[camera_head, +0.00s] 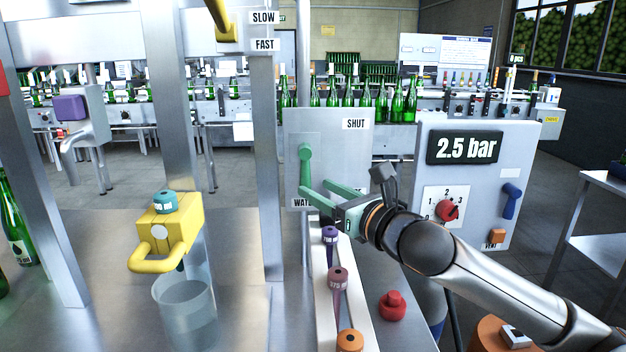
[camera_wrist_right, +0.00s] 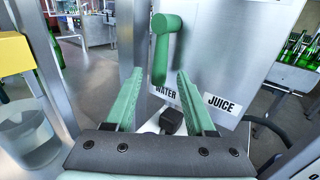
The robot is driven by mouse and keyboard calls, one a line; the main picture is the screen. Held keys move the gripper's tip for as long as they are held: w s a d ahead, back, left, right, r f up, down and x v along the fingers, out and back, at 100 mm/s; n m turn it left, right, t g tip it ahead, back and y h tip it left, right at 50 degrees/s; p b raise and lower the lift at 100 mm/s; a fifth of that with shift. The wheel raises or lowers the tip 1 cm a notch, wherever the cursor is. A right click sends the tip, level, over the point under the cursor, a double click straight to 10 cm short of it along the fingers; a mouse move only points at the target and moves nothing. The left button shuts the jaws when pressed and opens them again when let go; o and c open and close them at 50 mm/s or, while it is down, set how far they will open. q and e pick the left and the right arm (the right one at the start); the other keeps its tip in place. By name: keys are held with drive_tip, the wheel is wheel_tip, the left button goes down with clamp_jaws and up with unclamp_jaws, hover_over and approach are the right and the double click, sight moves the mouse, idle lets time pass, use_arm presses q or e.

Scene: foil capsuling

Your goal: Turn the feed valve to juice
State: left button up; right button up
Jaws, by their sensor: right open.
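The feed valve is a green lever (camera_head: 305,168) on a grey metal panel (camera_head: 327,137). The lever hangs down from its pivot, its lower end just above the WATER label (camera_wrist_right: 165,93). A JUICE label (camera_wrist_right: 222,105) lies to the right of it; in the head view it is mostly hidden behind my gripper. A SHUT label (camera_head: 355,124) is at the panel's upper right. My right gripper (camera_head: 322,188) has green fingers, open and empty, in front of the panel. In the wrist view the lever (camera_wrist_right: 160,55) shows between the fingertips; I cannot tell whether they touch it.
A box with a 2.5 bar display (camera_head: 465,148) and red dial stands right of the panel. A metal post (camera_head: 267,150) stands left of the panel.

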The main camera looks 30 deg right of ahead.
sight(305, 171)
drive_tip(key=shift+w+a, duration=0.15)
drive_tip(key=shift+w, duration=0.6)
drive_tip(key=shift+w+a, duration=0.1)
drive_tip(key=shift+w, duration=0.6)
drive_tip(key=shift+c, duration=0.4)
clamp_jaws()
